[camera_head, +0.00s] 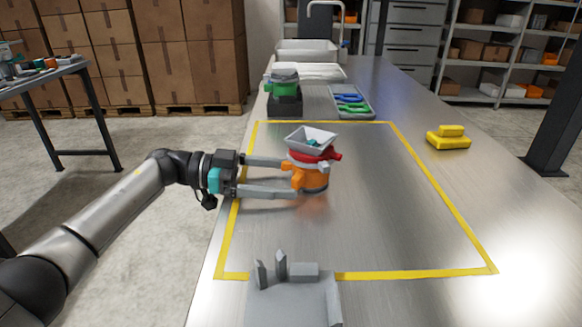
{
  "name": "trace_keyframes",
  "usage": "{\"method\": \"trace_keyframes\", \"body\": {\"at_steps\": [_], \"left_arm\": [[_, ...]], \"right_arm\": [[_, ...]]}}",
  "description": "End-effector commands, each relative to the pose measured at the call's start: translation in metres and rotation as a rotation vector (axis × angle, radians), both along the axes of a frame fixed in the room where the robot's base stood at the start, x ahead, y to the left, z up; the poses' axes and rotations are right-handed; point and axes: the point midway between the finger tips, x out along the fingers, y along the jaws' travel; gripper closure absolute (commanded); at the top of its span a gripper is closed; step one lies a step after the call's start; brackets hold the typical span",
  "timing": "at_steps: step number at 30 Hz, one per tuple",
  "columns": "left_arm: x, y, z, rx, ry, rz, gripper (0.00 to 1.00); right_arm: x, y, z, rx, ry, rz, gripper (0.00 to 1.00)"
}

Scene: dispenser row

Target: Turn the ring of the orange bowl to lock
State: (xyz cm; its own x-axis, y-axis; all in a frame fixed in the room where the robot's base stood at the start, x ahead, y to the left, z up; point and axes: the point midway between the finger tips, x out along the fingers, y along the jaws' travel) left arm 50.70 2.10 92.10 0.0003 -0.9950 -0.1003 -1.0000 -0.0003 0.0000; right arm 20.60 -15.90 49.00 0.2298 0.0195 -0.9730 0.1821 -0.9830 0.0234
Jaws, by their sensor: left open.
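The orange bowl (311,181) stands upright on the metal table, inside the yellow-taped area. On top of it is a red ring (325,156) with a small handle pointing right, and above that a grey square hopper (311,138) with something teal inside. My left gripper (290,177) comes in from the left with its two long fingers apart. The fingertips reach the left side of the bowl, one near the ring's height and one lower. I cannot tell whether they touch it. My right gripper is not in view.
A green and black dispenser (284,88) stands behind the taped area. A grey tray (367,114) with blue and green tools is beside it. A yellow object (448,139) lies at the right. A grey fixture (290,299) sits at the front. The taped area right of the bowl is clear.

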Motion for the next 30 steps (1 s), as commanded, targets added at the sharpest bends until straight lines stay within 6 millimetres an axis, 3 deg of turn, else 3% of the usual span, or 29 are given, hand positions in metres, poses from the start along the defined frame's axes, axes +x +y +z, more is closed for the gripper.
{"method": "trace_keyframes", "body": {"at_steps": [2,26,30], "left_arm": [[-0.0002,-0.0002,-0.0003,0.000,0.001,-0.001,0.09],[0.0000,0.0001,0.0005,-0.001,0.000,0.000,0.99],[0.0000,0.0001,0.0005,-0.001,0.000,0.000,1.00]], "right_arm": [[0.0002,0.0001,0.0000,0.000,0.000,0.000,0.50],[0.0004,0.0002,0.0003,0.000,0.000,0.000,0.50],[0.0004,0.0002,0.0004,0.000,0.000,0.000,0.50]]}}
